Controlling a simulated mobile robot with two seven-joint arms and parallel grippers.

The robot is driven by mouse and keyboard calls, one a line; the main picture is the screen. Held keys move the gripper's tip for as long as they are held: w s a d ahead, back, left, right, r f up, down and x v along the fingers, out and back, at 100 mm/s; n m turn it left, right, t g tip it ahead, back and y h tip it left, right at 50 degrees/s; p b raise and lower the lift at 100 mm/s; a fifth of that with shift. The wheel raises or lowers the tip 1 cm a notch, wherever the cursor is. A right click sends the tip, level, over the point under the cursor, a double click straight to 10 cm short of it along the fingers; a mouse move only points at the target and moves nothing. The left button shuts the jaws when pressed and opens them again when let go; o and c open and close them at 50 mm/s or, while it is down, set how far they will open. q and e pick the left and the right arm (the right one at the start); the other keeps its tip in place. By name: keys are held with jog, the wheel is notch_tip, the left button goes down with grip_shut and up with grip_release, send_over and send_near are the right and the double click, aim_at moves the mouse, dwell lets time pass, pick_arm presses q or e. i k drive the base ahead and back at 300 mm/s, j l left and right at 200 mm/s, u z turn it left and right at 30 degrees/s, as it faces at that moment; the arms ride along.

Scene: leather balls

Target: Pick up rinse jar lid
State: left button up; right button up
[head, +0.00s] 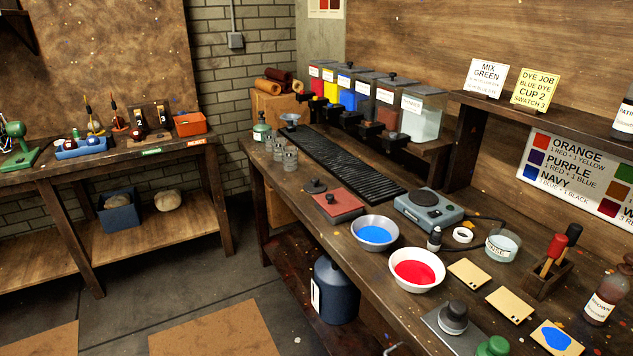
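A glass jar (502,246) with a white label that seems to read RINSE stands on the right part of the workbench. It looks open on top. A small dark round disc with a knob (315,186) lies on the bench beside the red pad, and it looks like a lid. I cannot tell for certain that it is the rinse jar lid. A dark knobbed piece (453,318) sits on a grey plate at the front. Neither of my grippers is in view.
A blue bowl (375,233), a red bowl (417,271), a grey scale (430,209) and a red pad (338,206) crowd the workbench. A black ribbed mat (340,160) runs before several dye dispensers. Floor between the benches is open, with brown mats (215,330).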

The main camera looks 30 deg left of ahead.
aim_at(315, 187)
jog(key=i+j+z, duration=0.15)
jog(key=j, duration=0.55)
jog(key=i+j+z, duration=0.15)
jog(key=j, duration=0.55)
jog(key=i+j+z, duration=0.15)
jog(key=j, duration=0.55)
jog(key=j+z, duration=0.15)
jog(key=j, duration=0.55)
jog(key=i, duration=0.05)
